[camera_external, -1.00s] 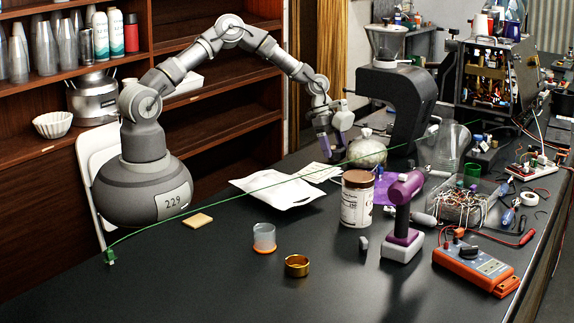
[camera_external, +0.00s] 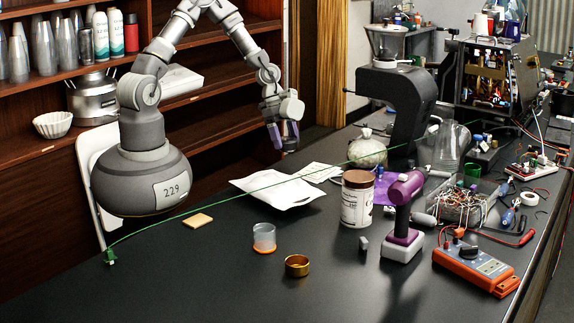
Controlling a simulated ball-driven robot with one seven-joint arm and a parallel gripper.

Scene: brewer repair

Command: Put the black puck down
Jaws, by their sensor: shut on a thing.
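My gripper (camera_external: 284,143) hangs pointing down near the back edge of the black table, behind and above the white packet. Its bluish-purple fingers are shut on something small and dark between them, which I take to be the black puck. The fingers largely hide it, and its shape is too small to make out. The gripper appears to be held above the table (camera_external: 200,270), though the exact height is hard to judge.
The white packet (camera_external: 278,192) lies in front of the gripper. A clear bag (camera_external: 367,152), a white jar (camera_external: 357,200) and a grinder (camera_external: 398,100) stand to the right. A green cable (camera_external: 215,202) crosses the table. The front left of the table is clear.

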